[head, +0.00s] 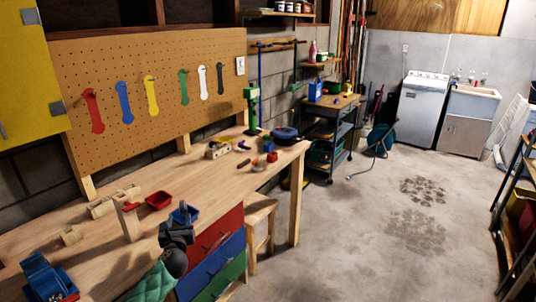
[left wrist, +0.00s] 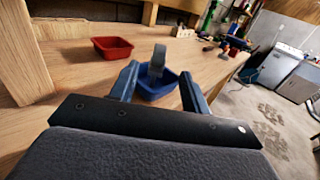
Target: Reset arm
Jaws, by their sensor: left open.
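My left gripper (head: 178,230) is above the near edge of the workbench (head: 107,240). In the left wrist view its two blue fingers (left wrist: 157,84) are spread apart, with a small blue bin (left wrist: 160,92) just beyond and between them. A grey piece (left wrist: 157,62) stands up at the bin; I cannot tell whether it is inside. The blue bin (head: 186,212) also shows in the head view, partly hidden behind the gripper. No object is clearly held. My right gripper is in neither view.
A red bin (head: 159,200) sits left of the blue one. Wooden blocks (head: 112,200) and a blue vise (head: 45,278) are on the bench at left. Red, blue and green drawers (head: 215,250) are below. A pegboard (head: 150,90) stands behind. The concrete floor at right is largely open.

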